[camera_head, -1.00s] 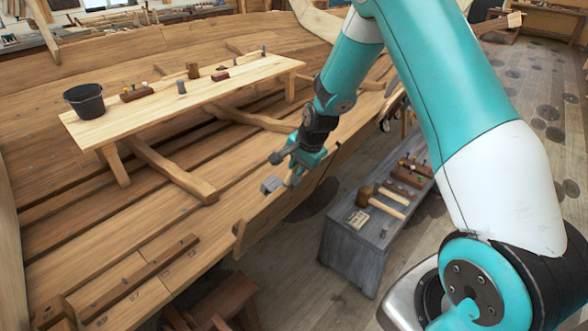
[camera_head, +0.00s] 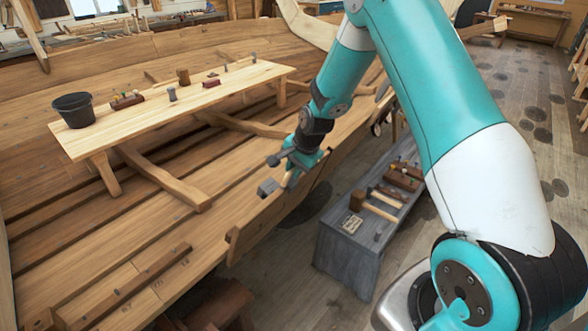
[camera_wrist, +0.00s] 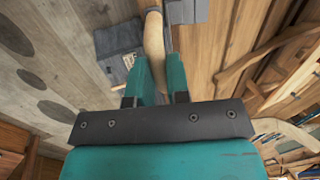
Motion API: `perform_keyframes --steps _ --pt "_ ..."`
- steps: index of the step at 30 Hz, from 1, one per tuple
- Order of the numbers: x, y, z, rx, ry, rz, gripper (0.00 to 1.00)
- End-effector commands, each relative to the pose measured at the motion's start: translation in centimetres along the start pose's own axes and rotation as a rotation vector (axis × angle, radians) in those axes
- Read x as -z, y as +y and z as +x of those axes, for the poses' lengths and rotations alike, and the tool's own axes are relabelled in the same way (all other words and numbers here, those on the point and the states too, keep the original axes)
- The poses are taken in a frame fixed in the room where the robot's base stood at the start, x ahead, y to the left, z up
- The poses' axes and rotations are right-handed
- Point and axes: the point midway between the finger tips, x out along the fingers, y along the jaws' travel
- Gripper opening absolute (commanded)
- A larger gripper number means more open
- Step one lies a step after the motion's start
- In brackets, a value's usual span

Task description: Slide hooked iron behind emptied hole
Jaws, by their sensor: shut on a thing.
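My gripper (camera_head: 293,177) is shut on a tool with a pale wooden handle and a grey block-like head (camera_head: 267,187), held just above the upper edge of the hull planking (camera_head: 190,235). In the wrist view the handle (camera_wrist: 154,42) stands between the fingers of my gripper (camera_wrist: 157,75), and the grey head (camera_wrist: 186,11) shows at the top. This looks like the hooked iron; its hook cannot be made out. The head is close to the plank edge, but contact cannot be told. No emptied hole can be made out.
A grey tool bench (camera_head: 345,265) stands outside the hull with a mallet (camera_head: 372,206), a hammer and other tools. Inside, a plank bench (camera_head: 190,100) bears a black bucket (camera_head: 73,110) and several small items. Floor to the right is open.

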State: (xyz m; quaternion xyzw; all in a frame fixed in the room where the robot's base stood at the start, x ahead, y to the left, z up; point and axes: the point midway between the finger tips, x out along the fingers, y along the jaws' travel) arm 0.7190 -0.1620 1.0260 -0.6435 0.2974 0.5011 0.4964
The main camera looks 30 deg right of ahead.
Motion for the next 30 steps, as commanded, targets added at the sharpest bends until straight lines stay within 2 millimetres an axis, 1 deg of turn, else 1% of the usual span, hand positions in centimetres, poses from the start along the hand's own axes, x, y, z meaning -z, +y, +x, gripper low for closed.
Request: perform_keyframes --steps 16,17,18,20,21,27,30 --pt "0.0 -0.01 -0.23 0.0 0.001 0.0 0.0" --pt "-0.01 -0.02 -0.24 0.0 0.001 0.0 0.19" --pt "-0.01 -0.02 -0.24 0.0 0.001 0.0 0.28" --pt "-0.01 -0.02 -0.23 0.0 0.001 0.0 0.42" --pt "-0.02 -0.02 -0.23 0.0 0.001 0.0 0.46" --pt "-0.1 0.15 -0.1 -0.005 -0.002 0.0 0.46" --pt "-0.08 0.02 -0.35 -0.003 -0.001 0.0 0.46"
